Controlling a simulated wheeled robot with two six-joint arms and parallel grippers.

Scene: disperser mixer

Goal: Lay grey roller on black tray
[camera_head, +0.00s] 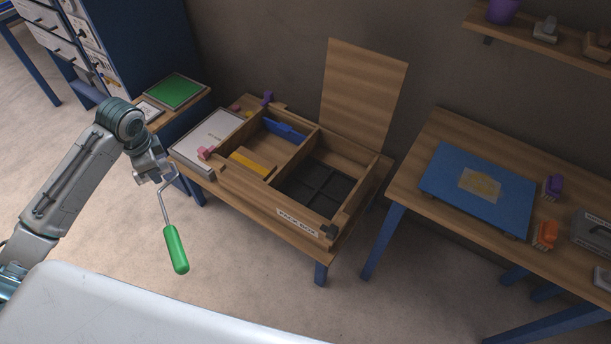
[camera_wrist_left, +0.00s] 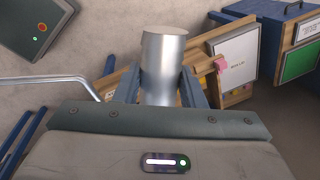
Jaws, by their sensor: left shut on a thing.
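My left gripper (camera_head: 158,175) is shut on the grey roller, left of the wooden box and apart from it. The roller's green handle (camera_head: 176,250) hangs down from a bent wire in the head view; its grey cylinder is largely hidden there by the gripper. In the left wrist view the shiny grey roller (camera_wrist_left: 163,62) stands between the fingers of my left gripper (camera_wrist_left: 162,90), with its wire at the left. The black tray (camera_head: 316,187), with a grid of ridges, lies in the right compartment of the open box. My right gripper is not in view.
The wooden box (camera_head: 262,196) has its lid (camera_head: 362,95) raised at the back. Blue (camera_head: 284,131) and yellow (camera_head: 253,161) pieces lie in its other compartments. A white-topped board (camera_head: 212,136) is at its left. A second table (camera_head: 450,140) at right bears a blue board (camera_head: 478,190).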

